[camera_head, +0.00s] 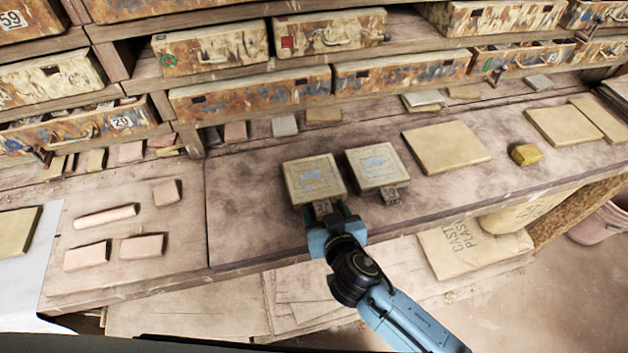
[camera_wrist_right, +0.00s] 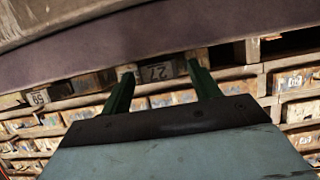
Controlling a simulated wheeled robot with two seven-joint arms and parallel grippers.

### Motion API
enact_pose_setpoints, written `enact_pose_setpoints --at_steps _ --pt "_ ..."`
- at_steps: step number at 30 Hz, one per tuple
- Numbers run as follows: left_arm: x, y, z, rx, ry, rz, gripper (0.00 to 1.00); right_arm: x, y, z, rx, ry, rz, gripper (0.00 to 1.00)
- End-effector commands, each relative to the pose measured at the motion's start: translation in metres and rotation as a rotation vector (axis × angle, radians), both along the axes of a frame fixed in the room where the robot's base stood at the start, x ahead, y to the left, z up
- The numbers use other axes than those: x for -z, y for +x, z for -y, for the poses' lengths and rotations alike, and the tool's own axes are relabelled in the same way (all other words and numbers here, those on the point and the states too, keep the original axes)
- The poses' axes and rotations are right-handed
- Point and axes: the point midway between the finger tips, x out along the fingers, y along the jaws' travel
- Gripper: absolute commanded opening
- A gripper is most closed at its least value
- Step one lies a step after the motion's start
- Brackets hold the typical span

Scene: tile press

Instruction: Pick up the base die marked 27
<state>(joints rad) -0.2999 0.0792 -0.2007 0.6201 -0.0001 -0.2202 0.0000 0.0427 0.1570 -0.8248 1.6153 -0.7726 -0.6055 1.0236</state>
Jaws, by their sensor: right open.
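The base die marked 27 (camera_head: 314,178) is a square, pale tan block with a bluish patch on top. It lies flat on the dark bench, its numbered tab facing the front edge. My right gripper (camera_head: 325,210) is open at that tab. In the right wrist view, which is upside down, the 27 tab (camera_wrist_right: 157,73) shows between the tips of the two green fingers; contact cannot be told. A similar die marked 59 (camera_head: 377,166) sits close by on the right. My left gripper is not in view.
Drawers (camera_head: 250,95) line the back. A flat tan slab (camera_head: 445,147) and a yellow lump (camera_head: 525,154) lie to the right on the bench. Pinkish blocks (camera_head: 142,246) lie on a board at left. A plaster sack (camera_head: 472,247) lies below the front edge.

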Motion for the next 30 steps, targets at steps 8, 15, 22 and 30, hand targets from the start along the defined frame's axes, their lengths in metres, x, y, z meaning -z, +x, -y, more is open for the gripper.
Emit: enact_pose_setpoints --at_steps 8,15,22,30 --pt "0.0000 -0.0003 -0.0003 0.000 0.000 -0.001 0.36 0.0007 0.0005 -0.0006 -0.001 0.000 -0.001 0.57" --pt "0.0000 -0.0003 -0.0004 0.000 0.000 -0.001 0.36 0.0006 0.0005 -0.0006 -0.001 0.000 0.000 0.25" --pt "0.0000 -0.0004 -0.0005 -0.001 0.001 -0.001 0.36 0.0005 0.0004 -0.0005 -0.001 0.000 0.000 0.00" --pt "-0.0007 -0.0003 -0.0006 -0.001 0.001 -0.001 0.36 -0.0043 0.0015 -0.0014 -0.002 0.004 0.006 0.00"
